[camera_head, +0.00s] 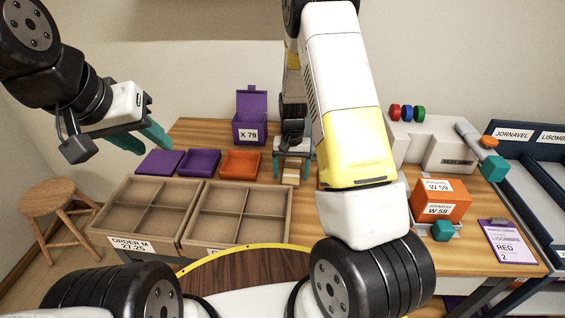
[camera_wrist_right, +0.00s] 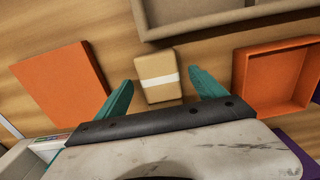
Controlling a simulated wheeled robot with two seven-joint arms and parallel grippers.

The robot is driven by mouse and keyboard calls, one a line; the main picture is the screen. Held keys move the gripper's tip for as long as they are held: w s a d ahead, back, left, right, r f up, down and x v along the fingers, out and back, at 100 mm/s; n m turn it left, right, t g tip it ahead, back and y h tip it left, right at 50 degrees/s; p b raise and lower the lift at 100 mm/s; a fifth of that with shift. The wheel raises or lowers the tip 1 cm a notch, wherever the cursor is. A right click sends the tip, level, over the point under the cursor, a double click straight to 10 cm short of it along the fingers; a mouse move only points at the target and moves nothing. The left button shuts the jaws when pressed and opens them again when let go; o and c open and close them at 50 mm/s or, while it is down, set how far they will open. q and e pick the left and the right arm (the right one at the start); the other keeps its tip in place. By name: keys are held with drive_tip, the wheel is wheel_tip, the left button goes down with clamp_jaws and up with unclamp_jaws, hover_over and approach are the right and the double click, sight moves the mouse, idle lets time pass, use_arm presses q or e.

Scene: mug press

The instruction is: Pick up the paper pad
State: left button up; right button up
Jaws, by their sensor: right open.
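The paper pad (camera_wrist_right: 157,75) is a small tan block with a white band across it, lying on the wooden table. In the head view the pad (camera_head: 291,177) shows just below my right gripper (camera_head: 292,158). In the right wrist view my right gripper (camera_wrist_right: 161,92) is open, with one teal finger on each side of the pad and a gap on both sides. I cannot tell how high the fingertips are above the table. My left gripper (camera_head: 150,140) is open and empty, raised at the left, away from the pad.
Divided cardboard trays (camera_head: 235,215) stand in front of the pad. An orange tray (camera_head: 240,164) and purple trays (camera_head: 199,162) lie left of it; a purple box (camera_head: 250,122) stands behind. A flat orange piece (camera_wrist_right: 62,85) lies near the pad. An orange box (camera_head: 452,195) stands at the right.

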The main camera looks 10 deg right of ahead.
sight(291, 176)
drive_tip(key=shift+f, duration=0.2)
drive_tip(key=c, duration=1.4)
wheel_tip(291, 176, up, 10)
